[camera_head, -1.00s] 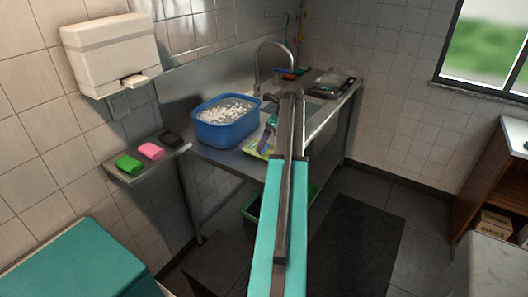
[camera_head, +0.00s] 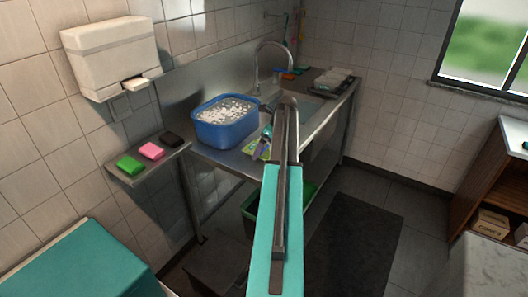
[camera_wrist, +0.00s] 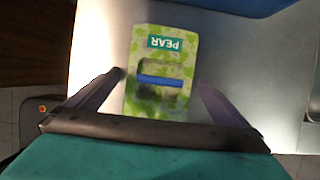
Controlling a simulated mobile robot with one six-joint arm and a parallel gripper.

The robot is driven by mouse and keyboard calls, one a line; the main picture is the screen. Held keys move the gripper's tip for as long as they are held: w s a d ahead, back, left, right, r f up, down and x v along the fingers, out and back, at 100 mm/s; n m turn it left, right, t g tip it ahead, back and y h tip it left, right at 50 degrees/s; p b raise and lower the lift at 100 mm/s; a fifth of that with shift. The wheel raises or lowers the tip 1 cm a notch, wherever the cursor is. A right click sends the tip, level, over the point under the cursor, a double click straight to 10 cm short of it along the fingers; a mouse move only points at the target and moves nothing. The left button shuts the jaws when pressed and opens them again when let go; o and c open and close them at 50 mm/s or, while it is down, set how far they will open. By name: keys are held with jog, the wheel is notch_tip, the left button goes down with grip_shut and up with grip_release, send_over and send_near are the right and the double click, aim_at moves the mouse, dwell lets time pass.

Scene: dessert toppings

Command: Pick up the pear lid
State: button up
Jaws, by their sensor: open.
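The pear lid is a flat rectangular plate with a green leaf pattern, a teal PEAR label and a blue bar handle. It lies on the steel counter, and in the wrist view the lid (camera_wrist: 144,105) is between my fingers. My gripper (camera_wrist: 160,80) is open, with one purple finger at each side of the lid and a gap visible on both sides. In the head view the lid (camera_head: 250,150) is partly hidden behind my arm and gripper (camera_head: 264,143), just in front of the blue tub.
A blue tub (camera_head: 228,134) with whitish contents stands close behind the lid. The sink tap (camera_head: 258,68) and a tray (camera_head: 333,80) are farther back. A side shelf (camera_head: 165,160) holds green, pink and black blocks. A green crate (camera_head: 252,207) is below the counter.

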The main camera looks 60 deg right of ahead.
dwell(0.3)
jog(key=c, duration=1)
jog(key=shift+r, duration=0.15)
jog(key=shift+r+b, duration=0.65)
jog(key=shift+r, duration=0.4)
jog(key=s+r+b, duration=0.1)
jog(key=s, duration=0.4)
jog(key=s+b, duration=0.1)
jog(key=s, duration=0.4)
jog(key=s+r+b, duration=0.1)
jog(key=s+b, duration=0.1)
jog(key=s, duration=0.4)
jog(key=shift+d+r, duration=0.1)
jog(key=shift+r, duration=0.2)
jog(key=shift+w, duration=0.1)
